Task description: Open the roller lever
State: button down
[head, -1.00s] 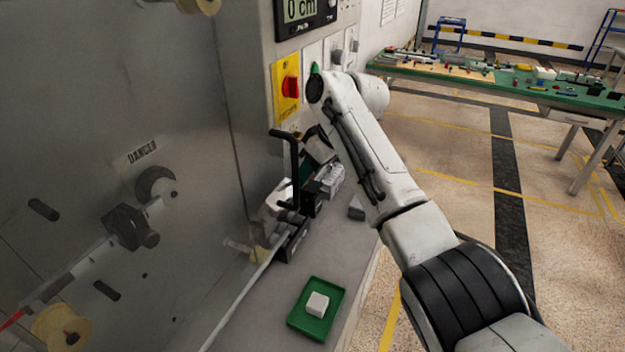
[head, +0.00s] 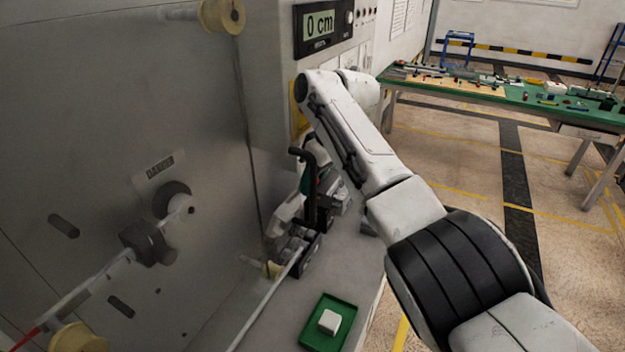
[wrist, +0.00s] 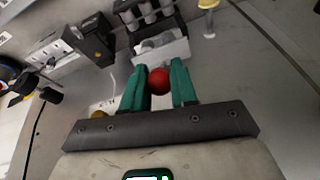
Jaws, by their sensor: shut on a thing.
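The black roller lever (head: 309,185) stands above a small roller unit (head: 306,250) on the grey bench, its bent top pointing left. Grey rollers (wrist: 150,18) lie beyond the fingers.
A steel machine panel (head: 110,130) stands close on the left. A green tray (head: 312,335) with a white block (head: 329,322) lies on the bench in front. A display (head: 322,27) reads 0 cm. A green worktable (head: 500,92) stands at the back right.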

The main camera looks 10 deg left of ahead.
jog(key=c, duration=0.9)
grip_release()
jog(key=b+v, duration=0.2)
jog(key=v, duration=0.8)
jog(key=shift+d+r, duration=0.1)
jog(key=shift+r, duration=0.25)
